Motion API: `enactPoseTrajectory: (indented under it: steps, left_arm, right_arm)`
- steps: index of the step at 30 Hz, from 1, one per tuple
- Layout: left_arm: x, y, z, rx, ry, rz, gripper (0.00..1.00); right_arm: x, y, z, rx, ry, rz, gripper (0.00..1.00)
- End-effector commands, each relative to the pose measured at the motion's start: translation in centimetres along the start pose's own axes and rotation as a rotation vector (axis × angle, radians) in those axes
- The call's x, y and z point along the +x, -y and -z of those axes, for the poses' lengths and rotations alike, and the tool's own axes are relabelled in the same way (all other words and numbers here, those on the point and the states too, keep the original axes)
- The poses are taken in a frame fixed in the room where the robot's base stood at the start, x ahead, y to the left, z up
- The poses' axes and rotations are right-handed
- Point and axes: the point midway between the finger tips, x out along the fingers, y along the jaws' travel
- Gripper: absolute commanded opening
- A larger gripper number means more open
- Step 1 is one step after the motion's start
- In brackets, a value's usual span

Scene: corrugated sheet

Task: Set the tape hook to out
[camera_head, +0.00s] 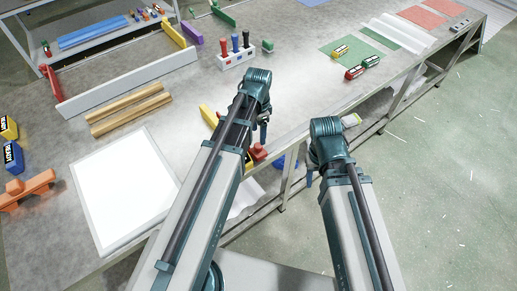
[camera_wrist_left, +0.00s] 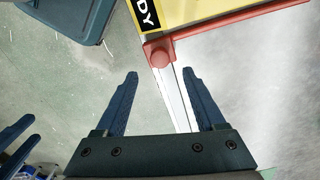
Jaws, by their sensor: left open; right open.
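In the left wrist view a yellow body (camera_wrist_left: 190,12) with a black label reading "DY" lies at the top, with a red bar (camera_wrist_left: 230,22) along its near side. A red rounded knob (camera_wrist_left: 157,53), apparently the tape hook, sits at the bar's left end by the pale table edge. My left gripper (camera_wrist_left: 160,82) is open and empty, its fingertips just short of the knob, apart from it. In the head view a yellow piece (camera_head: 209,116) and a red piece (camera_head: 257,152) show beside my left arm, which hides the rest. My left gripper (camera_head: 263,132) points down there. My right gripper (camera_head: 309,179) is open beyond the table edge.
A white panel (camera_head: 125,185), wooden strips (camera_head: 125,110) and an orange clamp (camera_head: 28,188) lie on the left of the table. A white holder (camera_head: 235,58) with screwdrivers stands behind. Floor is clear at right.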

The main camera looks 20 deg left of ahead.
Motion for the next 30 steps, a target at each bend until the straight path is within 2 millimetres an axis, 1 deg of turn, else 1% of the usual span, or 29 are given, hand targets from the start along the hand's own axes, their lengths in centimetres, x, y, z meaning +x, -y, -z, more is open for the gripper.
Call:
enactPoseTrajectory:
  steps: [1, 9, 12, 16, 24, 25, 29, 30]
  left_arm:
    - [1.5, 0.0, 0.0, 0.0, 0.0, 0.0, 0.71]
    - [5.2, 0.0, 0.0, 0.0, 0.0, 0.0, 0.71]
    - [6.2, 0.0, 0.0, 0.0, 0.0, 0.0, 0.71]
    - [6.7, 0.0, 0.0, 0.0, 0.0, 0.0, 0.71]
    - [6.6, 0.0, 0.0, 0.0, 0.0, 0.0, 0.71]
    - [6.6, 0.0, 0.0, 0.0, 0.0, 0.0, 0.7]
    - [6.6, 0.0, 0.0, 0.0, 0.0, 0.0, 0.46]
    - [6.6, 0.0, 0.0, 0.0, 0.0, 0.0, 0.39]
  right_arm:
    - [1.5, 0.1, 0.1, 0.0, 0.0, 0.0, 0.5]
    - [5.2, 0.5, 0.3, 0.0, 0.0, 0.0, 0.5]
    - [6.1, 0.6, 0.4, 0.0, 0.0, 0.0, 0.5]
    - [6.7, 0.6, 0.4, 0.0, 0.0, 0.0, 0.5]
    - [6.6, 0.6, 0.4, 0.0, 0.0, 0.0, 0.5]
    - [6.6, 0.6, 0.4, 0.0, 0.0, 0.0, 0.5]
    - [6.6, 0.6, 0.4, 0.0, 0.0, 0.0, 0.5]
    - [6.6, 0.6, 0.4, 0.0, 0.0, 0.0, 0.5]
